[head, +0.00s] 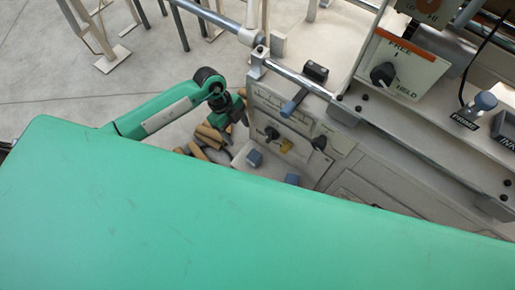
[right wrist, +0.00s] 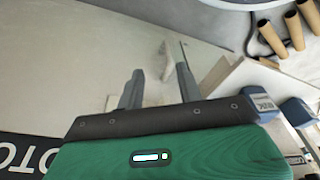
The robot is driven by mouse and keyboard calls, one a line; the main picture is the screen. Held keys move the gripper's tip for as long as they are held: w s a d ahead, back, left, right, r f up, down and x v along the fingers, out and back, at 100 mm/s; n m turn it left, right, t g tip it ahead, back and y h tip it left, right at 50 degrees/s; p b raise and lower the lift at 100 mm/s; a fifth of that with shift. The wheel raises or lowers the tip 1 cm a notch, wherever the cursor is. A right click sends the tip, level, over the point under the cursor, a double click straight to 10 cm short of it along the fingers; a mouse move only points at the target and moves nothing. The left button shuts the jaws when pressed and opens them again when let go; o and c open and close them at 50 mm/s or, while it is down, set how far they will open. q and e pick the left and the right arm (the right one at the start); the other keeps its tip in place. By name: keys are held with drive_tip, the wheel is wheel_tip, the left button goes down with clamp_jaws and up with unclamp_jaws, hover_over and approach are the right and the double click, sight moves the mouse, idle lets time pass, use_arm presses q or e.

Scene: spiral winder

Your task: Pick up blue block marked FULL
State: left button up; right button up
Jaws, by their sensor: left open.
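Two small blue blocks show in the head view, one (head: 254,158) on a pale surface beside the machine's front and one (head: 292,179) lower right, near the green edge. No FULL marking is readable on either. In the right wrist view a blue block (right wrist: 297,111) and a blue piece with partly readable lettering (right wrist: 264,106) are at the right edge. My left gripper (head: 240,118) is open, small and partly hidden, above and left of the blocks. My right gripper (right wrist: 160,88) is open and empty, with its fingers apart; the blue pieces lie to its right.
Several brown tubes (head: 208,134) lie below my left gripper; tubes (right wrist: 293,30) also show in the right wrist view. The machine front (head: 290,112) has knobs and a rail (head: 300,78). A large green surface fills the lower head view and hides what is beneath. Floor is open at left.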

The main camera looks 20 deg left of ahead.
sight(251, 153)
use_arm(q)
drive_tip(key=x, duration=0.8)
drive_tip(key=shift+s+d+f+b, duration=0.15)
drive_tip(key=shift+d+f+b, duration=0.15)
drive_tip(key=shift+b, duration=0.1)
drive_tip(key=x, duration=0.4)
drive_tip(key=shift+d+f+b, duration=0.15)
drive_tip(key=shift+d+b, duration=0.1)
drive_tip(key=shift+b, duration=0.1)
drive_tip(key=shift+c, duration=0.6)
drive_tip(key=c, duration=1)
use_arm(e)
drive_tip(key=v, duration=0.3)
drive_tip(key=shift+w+a+r, duration=0.1)
drive_tip(key=shift+w+r, duration=0.05)
drive_tip(key=shift+w, duration=0.1)
